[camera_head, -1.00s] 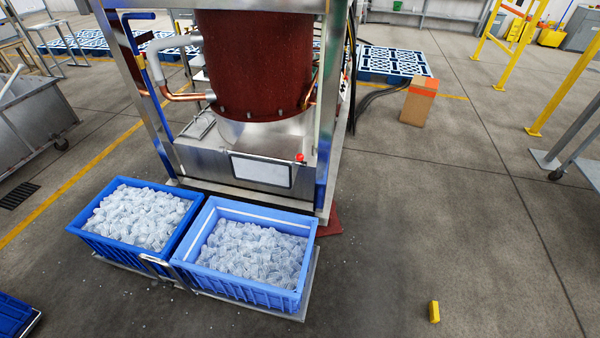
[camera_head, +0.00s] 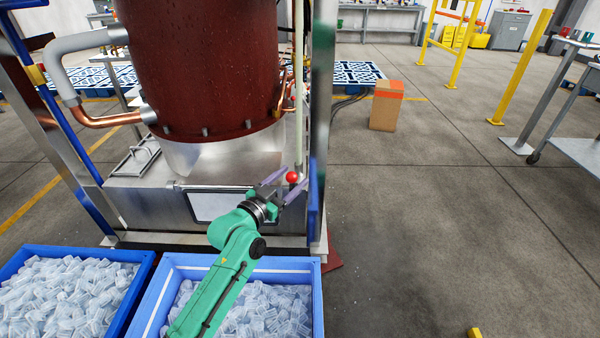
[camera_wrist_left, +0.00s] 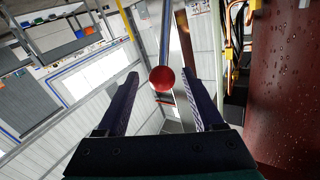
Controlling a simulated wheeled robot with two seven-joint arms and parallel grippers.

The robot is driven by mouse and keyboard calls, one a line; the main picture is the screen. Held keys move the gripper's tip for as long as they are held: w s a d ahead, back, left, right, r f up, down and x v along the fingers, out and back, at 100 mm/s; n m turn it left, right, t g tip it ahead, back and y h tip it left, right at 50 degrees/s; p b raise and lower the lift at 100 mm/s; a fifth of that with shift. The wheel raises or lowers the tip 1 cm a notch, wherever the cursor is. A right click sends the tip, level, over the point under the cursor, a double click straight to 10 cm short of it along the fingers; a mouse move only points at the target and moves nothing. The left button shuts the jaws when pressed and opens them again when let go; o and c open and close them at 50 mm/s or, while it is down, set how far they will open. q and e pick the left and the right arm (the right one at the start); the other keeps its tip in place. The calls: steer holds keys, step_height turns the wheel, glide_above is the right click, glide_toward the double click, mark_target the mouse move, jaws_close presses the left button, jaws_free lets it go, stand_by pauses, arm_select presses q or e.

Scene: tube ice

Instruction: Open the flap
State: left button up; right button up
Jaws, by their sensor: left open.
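The flap (camera_head: 212,206) is a pale panel in a dark frame on the steel front of the machine, below the dark red drum; it looks closed. A red ball knob (camera_head: 292,177) stands at its upper right. My left gripper (camera_head: 284,182) is open, with its fingers on either side of the knob in the head view. In the left wrist view the red knob (camera_wrist_left: 162,79), on a metal rod, shows between the two spread fingers (camera_wrist_left: 160,90). Whether the fingers touch it I cannot tell. My right gripper is not in view.
Two blue crates of tube ice, the left one (camera_head: 140,257) and the right one (camera_head: 318,285), stand in front of the machine. A steel post (camera_head: 322,120) rises just right of the knob. A cardboard box (camera_head: 385,108) stands behind right. The floor at right is open.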

arm_select(q)
steer(key=x, duration=0.4)
steer(key=shift+w, duration=0.15)
jaws_close()
steer(key=shift+f, duration=0.1)
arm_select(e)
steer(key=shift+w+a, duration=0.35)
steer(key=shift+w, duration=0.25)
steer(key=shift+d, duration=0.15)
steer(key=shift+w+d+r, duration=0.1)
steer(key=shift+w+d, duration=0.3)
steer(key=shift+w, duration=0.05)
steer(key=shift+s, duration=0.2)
